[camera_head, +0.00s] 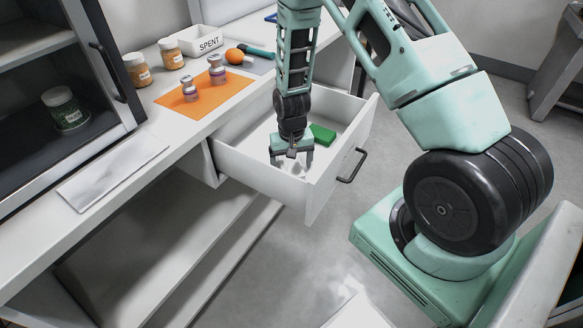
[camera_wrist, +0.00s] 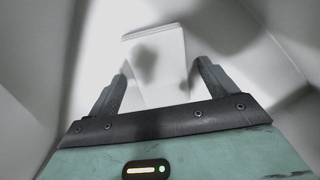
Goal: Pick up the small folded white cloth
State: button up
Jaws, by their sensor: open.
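My gripper (camera_head: 291,162) points down inside the open white drawer (camera_head: 243,166), close to its front panel. Its two fingers are apart. In the wrist view, a small white rectangular piece with a layered, fold-like far edge, which looks like the folded cloth (camera_wrist: 158,62), lies on the drawer floor between and beyond my fingers. It shows no visible contact with either finger, and its near end is hidden by the gripper body. In the head view, I cannot clearly make out the cloth behind my gripper.
A green block (camera_head: 322,135) lies in the drawer beside my gripper. Drawer walls stand close around it, with a black handle (camera_head: 352,165) on the front. On the counter are an orange mat (camera_head: 225,92), jars (camera_head: 137,70), a "SPENT" tray (camera_head: 200,40) and a flat pale sheet (camera_head: 100,175).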

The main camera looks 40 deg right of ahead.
aim_at(292, 165)
jog(key=c, duration=1.2)
jog(key=shift+o, duration=0.2)
notch_tip(292, 165, up, 10)
